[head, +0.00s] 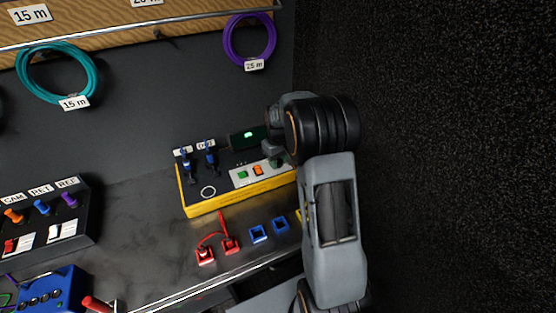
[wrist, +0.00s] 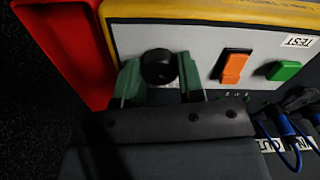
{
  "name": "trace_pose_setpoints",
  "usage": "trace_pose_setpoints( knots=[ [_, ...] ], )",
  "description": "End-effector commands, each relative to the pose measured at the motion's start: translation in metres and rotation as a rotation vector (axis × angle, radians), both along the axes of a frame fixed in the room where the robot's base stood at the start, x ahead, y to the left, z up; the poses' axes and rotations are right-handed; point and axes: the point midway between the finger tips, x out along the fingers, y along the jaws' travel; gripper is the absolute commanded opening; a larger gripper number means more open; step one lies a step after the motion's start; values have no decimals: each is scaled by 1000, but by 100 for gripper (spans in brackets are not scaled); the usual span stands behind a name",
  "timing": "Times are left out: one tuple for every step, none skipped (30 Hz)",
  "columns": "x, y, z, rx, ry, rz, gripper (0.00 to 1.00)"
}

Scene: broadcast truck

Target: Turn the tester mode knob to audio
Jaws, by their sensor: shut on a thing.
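The tester (head: 191,209) is a yellow-edged box with a black top on the bench, seen in the head view. Its mode knob (wrist: 158,66) is round and black and shows in the wrist view on a light grey panel (wrist: 205,40). My gripper (wrist: 160,75) has its green fingers on either side of the knob and is shut on it. In the head view my arm hides the knob and most of my gripper (head: 277,160). The knob's pointer and the mode labels cannot be read.
An orange rocker switch (wrist: 233,66) and a green button (wrist: 284,71) sit beside the knob. Blue-plugged cables (head: 210,157) stand on the tester's left part. Red holders (head: 230,246) and blue holders (head: 258,234) lie in front. A dark wall (head: 430,150) rises at right.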

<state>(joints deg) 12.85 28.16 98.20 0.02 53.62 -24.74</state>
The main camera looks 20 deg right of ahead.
Motion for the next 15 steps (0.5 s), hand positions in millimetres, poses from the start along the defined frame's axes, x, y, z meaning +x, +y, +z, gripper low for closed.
trace_pose_setpoints(
  knots=[
    [-1, -1, 0, -1, 2, 2, 12],
    [-1, -1, 0, -1, 2, 2, 12],
    [-1, -1, 0, -1, 2, 1, 38],
    [0, -1, 0, -1, 2, 1, 41],
    [0, -1, 0, -1, 2, 1, 44],
    [0, -1, 0, -1, 2, 1, 48],
    [0, -1, 0, -1, 2, 1, 51],
    [0, 0, 0, -1, 1, 1, 54],
    [0, 0, 0, -1, 1, 0, 57],
    [0, 0, 0, -1, 1, 0, 60],
    [0, 0, 0, -1, 1, 0, 61],
    [0, 0, 0, -1, 1, 0, 61],
    [0, 0, 0, -1, 1, 0, 61],
    [0, 0, 0, 0, 1, 0, 61],
    [0, 0, 0, 0, 1, 0, 61]
  ],
)
